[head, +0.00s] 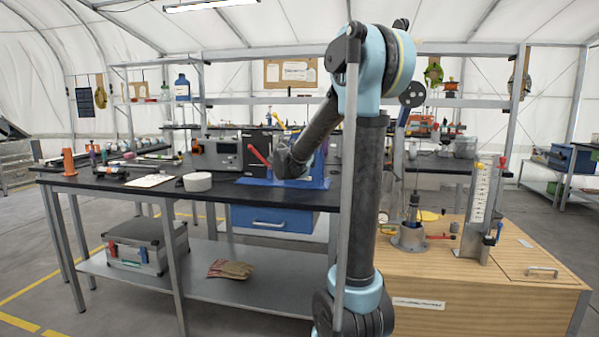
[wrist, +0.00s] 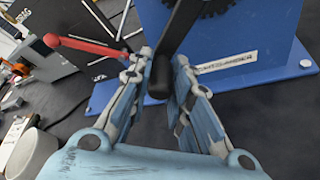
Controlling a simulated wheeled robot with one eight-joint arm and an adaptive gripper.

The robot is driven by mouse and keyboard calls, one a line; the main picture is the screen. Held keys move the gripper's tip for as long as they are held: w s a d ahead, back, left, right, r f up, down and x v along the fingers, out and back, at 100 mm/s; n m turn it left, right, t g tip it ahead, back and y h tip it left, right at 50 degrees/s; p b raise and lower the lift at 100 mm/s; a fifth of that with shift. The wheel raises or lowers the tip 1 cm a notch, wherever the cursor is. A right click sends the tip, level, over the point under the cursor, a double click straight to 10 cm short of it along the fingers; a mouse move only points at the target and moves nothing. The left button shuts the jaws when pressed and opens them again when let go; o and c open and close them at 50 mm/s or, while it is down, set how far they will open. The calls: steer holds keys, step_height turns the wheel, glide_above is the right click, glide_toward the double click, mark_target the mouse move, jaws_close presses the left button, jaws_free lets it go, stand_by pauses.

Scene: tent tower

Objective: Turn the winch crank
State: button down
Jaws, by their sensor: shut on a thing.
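The winch is a blue stand with a blue base plate on the black bench; its blue side shows in the wrist view (wrist: 255,35). A dark toothed gear (wrist: 217,5) is at the top edge of that view. The black crank arm (wrist: 180,28) runs down from there to a dark round grip (wrist: 160,78) between my fingers. My gripper (wrist: 163,75) is shut on this grip, one finger on each side. In the head view my dark forearm hides much of the winch, and the fingers are hard to make out.
A red lever (wrist: 85,46) reaches close to my left finger. A white roll (head: 197,182) and a grey instrument (head: 222,154) stand left on the black bench (head: 120,192). A wooden cabinet (head: 470,298) with a gauge column stands at the right.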

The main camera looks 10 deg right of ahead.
steer(key=shift+w+a+r+m+t+y, duration=0.15)
steer(key=shift+a+r+m+t+y, duration=0.1)
steer(key=shift+r+m, duration=0.3)
steer(key=shift+w+a+r+m+t+y, duration=0.2)
steer(key=shift+a+r+m+t+y, duration=0.1)
steer(key=shift+r+m, duration=0.25)
steer(key=shift+w+a+r+m+t+y, duration=0.15)
steer(key=shift+a+r+m+t+y, duration=0.1)
steer(key=shift+r+m, duration=0.3)
steer(key=shift+d, duration=0.1)
steer(key=c, duration=1.8)
jaws_free()
steer(key=o, duration=0.4)
steer(key=shift+w+f, duration=0.15)
steer(key=shift+c, duration=0.2)
steer(key=shift+s, duration=0.2)
steer(key=v, duration=1.1)
steer(key=shift+s, duration=0.35)
